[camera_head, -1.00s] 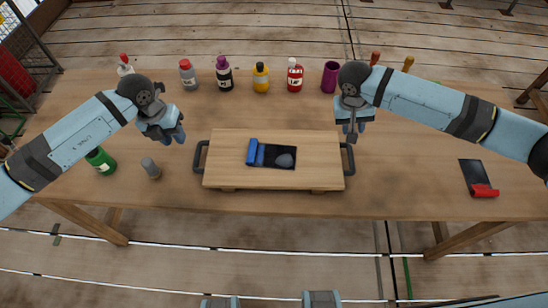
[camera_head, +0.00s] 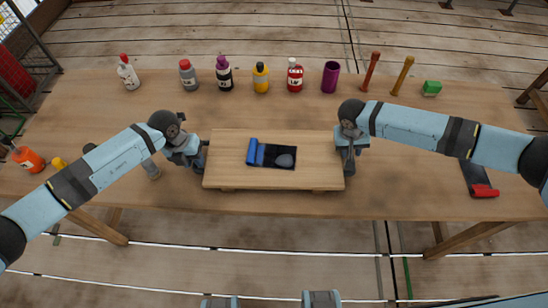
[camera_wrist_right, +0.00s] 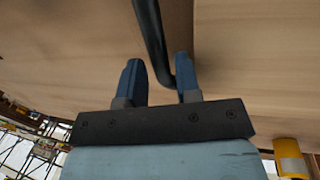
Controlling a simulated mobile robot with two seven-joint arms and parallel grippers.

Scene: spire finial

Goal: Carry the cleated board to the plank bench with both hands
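The cleated board (camera_head: 225,140) lies flat on the wooden table (camera_head: 290,112), near its front edge. A dark tray with a blue bar (camera_head: 252,152) and a grey lump (camera_head: 285,160) rests on it. My left gripper (camera_head: 202,156) is at the board's left handle, mostly hiding it; its finger gap is unclear. My right gripper (camera_head: 348,165) is at the right handle. In the right wrist view, its fingers (camera_wrist_right: 158,78) stand apart with the black handle (camera_wrist_right: 152,40) between them, beside the board (camera_wrist_right: 240,45). I cannot tell which surface is the plank bench.
Several bottles, including a red one (camera_head: 295,77), and a purple cup (camera_head: 330,78) line the back. A red-handled tool (camera_head: 484,190) lies right. An orange bottle (camera_head: 28,159) is far left.

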